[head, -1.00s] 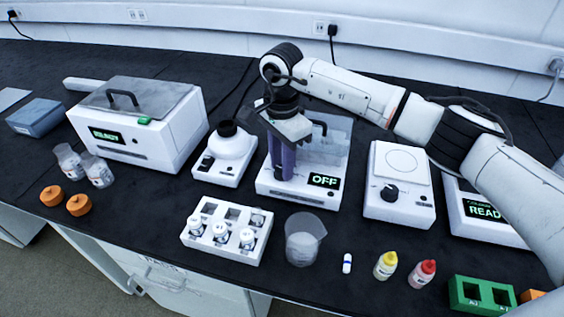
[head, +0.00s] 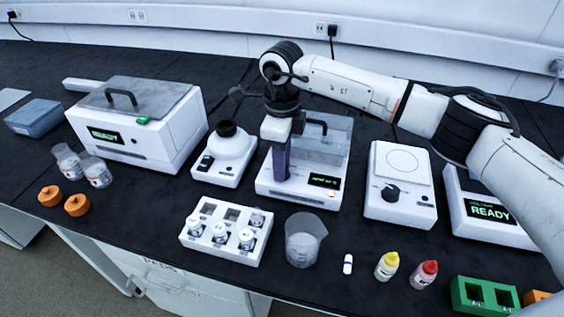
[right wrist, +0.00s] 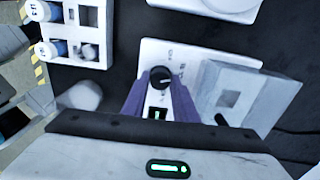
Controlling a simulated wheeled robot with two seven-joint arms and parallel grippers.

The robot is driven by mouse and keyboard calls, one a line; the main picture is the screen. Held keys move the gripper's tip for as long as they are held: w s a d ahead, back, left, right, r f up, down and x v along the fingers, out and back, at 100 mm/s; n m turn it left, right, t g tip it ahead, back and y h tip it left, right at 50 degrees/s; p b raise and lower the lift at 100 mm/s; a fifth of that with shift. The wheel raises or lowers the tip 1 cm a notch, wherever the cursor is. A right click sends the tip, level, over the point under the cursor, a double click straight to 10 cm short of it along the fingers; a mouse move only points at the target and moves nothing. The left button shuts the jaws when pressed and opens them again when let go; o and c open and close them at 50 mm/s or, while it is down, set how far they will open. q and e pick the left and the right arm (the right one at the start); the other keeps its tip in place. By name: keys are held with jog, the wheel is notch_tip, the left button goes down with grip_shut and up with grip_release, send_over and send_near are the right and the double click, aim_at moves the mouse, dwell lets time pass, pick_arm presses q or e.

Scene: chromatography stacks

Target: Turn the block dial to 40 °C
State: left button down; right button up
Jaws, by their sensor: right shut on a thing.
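The block heater (head: 298,195) is a white box with a clear lid at the back, in the middle of the head view. Its small display (head: 323,182) is lit with green text too small to read surely. My right gripper (head: 282,175) points down at the left of its front panel, its purple fingers hiding the dial there. In the right wrist view the black round dial (right wrist: 161,76) with a pale mark sits between the tips of the purple fingers, which are shut on it. My left gripper is not in view.
A white round-topped device (head: 228,160) stands left of the heater and a plate with a black knob (head: 390,193) right of it. A vial rack (head: 226,235) and a beaker (head: 304,243) stand in front. Another device reads READY (head: 490,212).

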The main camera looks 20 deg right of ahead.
jog(key=m, duration=0.4)
jog(key=shift+m, duration=2.3)
jog(key=o, duration=1.1)
jog(key=shift+c, duration=0.2)
notch_tip(320, 180, up, 10)
jog(key=shift+r, duration=0.2)
